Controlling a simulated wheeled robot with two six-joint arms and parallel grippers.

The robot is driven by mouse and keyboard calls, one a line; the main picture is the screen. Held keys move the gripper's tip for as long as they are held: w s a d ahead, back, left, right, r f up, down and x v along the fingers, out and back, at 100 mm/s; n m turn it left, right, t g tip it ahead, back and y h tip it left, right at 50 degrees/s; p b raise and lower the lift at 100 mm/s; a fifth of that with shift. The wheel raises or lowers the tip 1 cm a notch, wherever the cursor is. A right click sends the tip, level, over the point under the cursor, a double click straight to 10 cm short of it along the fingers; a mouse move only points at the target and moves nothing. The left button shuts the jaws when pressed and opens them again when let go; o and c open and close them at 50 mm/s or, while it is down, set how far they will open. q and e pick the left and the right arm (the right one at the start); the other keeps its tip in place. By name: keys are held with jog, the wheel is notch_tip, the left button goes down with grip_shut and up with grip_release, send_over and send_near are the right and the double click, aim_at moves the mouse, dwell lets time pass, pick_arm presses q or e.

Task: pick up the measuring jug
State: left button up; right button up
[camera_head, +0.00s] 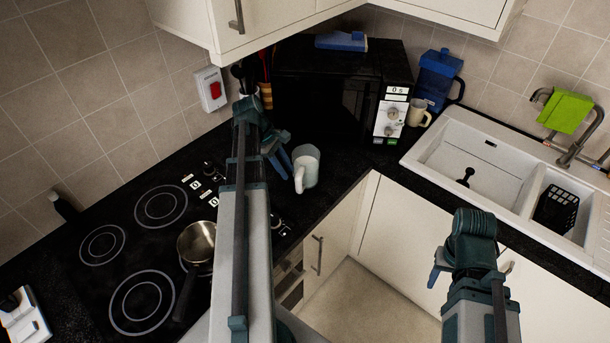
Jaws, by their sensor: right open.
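The measuring jug (306,168) is a pale, whitish jug standing upright on the black worktop, in front of the microwave and right of the hob. Its handle faces the left front. My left gripper (281,168) is just left of the jug, its blue fingers pointing down towards the jug. Whether the fingers touch the jug is unclear, and so is how far apart they are. My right gripper (438,269) is open and empty, in front of the cupboards below the sink, well away from the jug.
A steel saucepan (197,243) sits on the hob (110,270), partly behind my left arm. A black microwave (320,90) stands behind the jug. A cream mug (419,113) and blue water jug (436,80) stand right of it. The white sink (480,150) is at right.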

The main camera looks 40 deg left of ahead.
aim_at(299, 192)
pick_arm(q)
jog(key=b+x, duration=0.4)
jog(key=x, duration=0.2)
jog(key=shift+b, duration=0.3)
jog(key=b+x, duration=0.5)
jog(key=shift+f, duration=0.25)
jog(key=shift+r, duration=0.1)
jog(key=shift+c, duration=0.3)
grip_shut()
dwell(0.5)
